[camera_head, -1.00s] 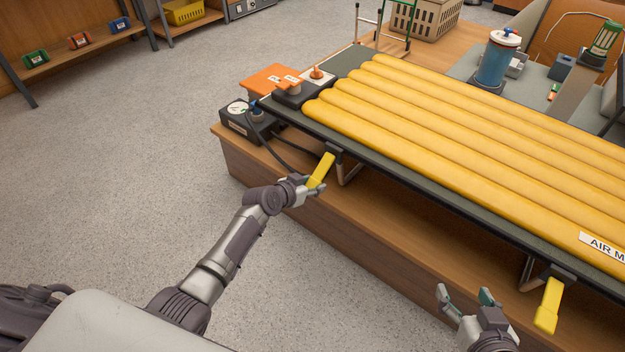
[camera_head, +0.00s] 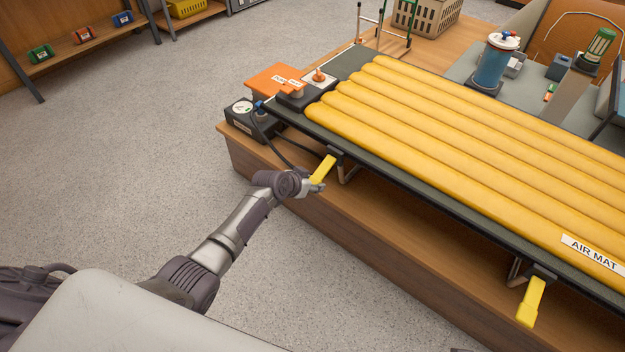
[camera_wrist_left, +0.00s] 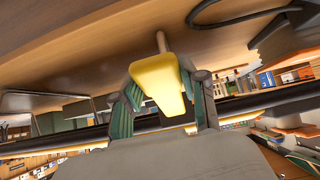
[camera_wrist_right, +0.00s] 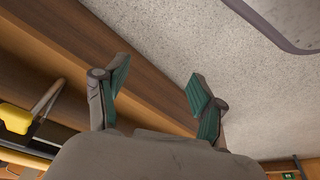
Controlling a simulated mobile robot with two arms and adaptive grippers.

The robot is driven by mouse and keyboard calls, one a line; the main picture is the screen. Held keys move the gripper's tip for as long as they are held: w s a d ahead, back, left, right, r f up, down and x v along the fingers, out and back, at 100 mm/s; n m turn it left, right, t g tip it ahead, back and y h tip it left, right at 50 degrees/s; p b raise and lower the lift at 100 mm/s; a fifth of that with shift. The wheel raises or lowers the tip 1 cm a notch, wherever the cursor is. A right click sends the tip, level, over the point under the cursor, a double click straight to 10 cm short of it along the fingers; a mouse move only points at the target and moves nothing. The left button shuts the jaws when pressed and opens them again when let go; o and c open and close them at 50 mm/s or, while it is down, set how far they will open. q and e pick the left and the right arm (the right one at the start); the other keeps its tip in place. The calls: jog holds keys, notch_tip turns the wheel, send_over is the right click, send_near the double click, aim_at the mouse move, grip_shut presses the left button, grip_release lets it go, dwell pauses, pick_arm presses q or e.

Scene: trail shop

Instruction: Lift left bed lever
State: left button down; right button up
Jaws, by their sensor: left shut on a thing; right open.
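The left bed lever (camera_head: 323,169) is a yellow bar on the near edge of the bed frame, by its left end. My left gripper (camera_head: 314,187) is at its lower end; in the left wrist view the gripper (camera_wrist_left: 160,98) is shut on the yellow lever (camera_wrist_left: 158,78), with a green-padded finger on each side. The right bed lever (camera_head: 531,302) hangs down from the frame at lower right. My right gripper (camera_wrist_right: 158,92) is open and empty in the right wrist view, in front of the wooden platform. A yellow lever end (camera_wrist_right: 15,118) shows at that view's left edge.
The bed carries a ribbed yellow air mat (camera_head: 450,140) and stands on a wooden platform (camera_head: 390,262). A black gauge box (camera_head: 243,119) and an orange board (camera_head: 273,80) are near its left end. The grey floor (camera_head: 130,170) at left is clear.

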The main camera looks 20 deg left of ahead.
pick_arm(q)
jog(key=r+g+p, duration=0.1)
jog(key=p, duration=0.1)
jog(key=shift+s+r+p, duration=0.1)
jog(key=shift+r+p, duration=0.25)
jog(key=shift+r, duration=0.05)
jog(key=r+p, duration=0.1)
jog(key=p, duration=0.2)
jog(key=shift+a+r+y, duration=0.1)
jog(key=shift+r+y, duration=0.2)
jog(key=shift+r, duration=0.55)
pick_arm(e)
jog(key=s+f, duration=0.4)
jog(key=f, duration=0.6)
jog(key=s+d+f+g, duration=0.1)
jog(key=s+f, duration=0.4)
jog(key=f, duration=0.4)
jog(key=shift+f, duration=0.35)
jog(key=shift+s, duration=0.1)
pick_arm(q)
jog(key=c, duration=0.7)
grip_release()
jog(key=shift+c, duration=0.2)
jog(key=shift+o, duration=0.7)
jog(key=shift+f, duration=0.2)
